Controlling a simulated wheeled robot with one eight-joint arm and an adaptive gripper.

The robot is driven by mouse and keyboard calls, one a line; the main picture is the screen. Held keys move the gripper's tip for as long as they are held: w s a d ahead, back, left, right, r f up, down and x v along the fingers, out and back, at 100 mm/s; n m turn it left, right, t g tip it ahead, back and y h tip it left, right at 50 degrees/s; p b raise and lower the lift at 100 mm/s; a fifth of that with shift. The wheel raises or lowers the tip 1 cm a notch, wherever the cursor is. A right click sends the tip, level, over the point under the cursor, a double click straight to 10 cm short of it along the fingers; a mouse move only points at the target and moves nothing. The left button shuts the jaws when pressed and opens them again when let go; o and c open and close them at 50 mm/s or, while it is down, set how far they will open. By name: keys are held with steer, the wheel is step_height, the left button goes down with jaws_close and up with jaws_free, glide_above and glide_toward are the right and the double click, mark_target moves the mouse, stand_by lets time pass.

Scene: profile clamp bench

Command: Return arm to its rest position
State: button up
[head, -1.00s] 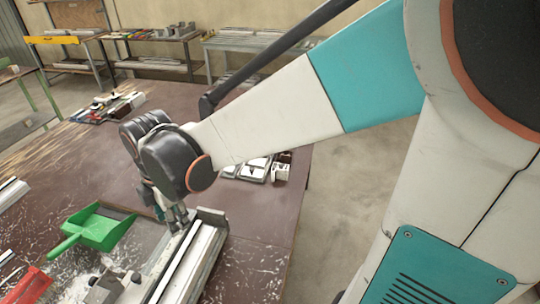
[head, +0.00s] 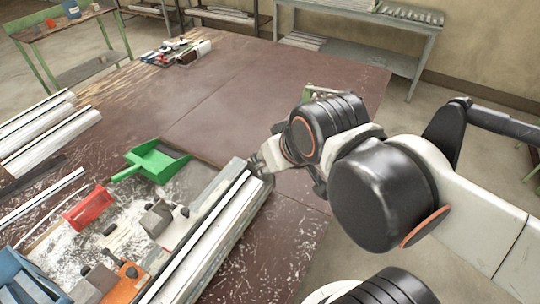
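My arm comes in from the right, folded at its large dark joints. My gripper (head: 266,158) is at the far end of the long metal profile fixture (head: 203,247) on the brown bench. It is small and partly hidden by my wrist, so I cannot tell whether its fingers are open or shut, or whether it touches the fixture. I see no object clearly held in it.
A green dustpan (head: 158,160) and a red bin (head: 89,207) lie left of the fixture, among pale shavings. An orange clamp part (head: 127,284) sits near the front. Light profiles (head: 45,135) lie at the left. The bench's far middle (head: 240,95) is clear.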

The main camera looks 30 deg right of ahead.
steer(key=shift+f, duration=0.1)
step_height(320, 180, down, 8)
steer(key=b, duration=0.8)
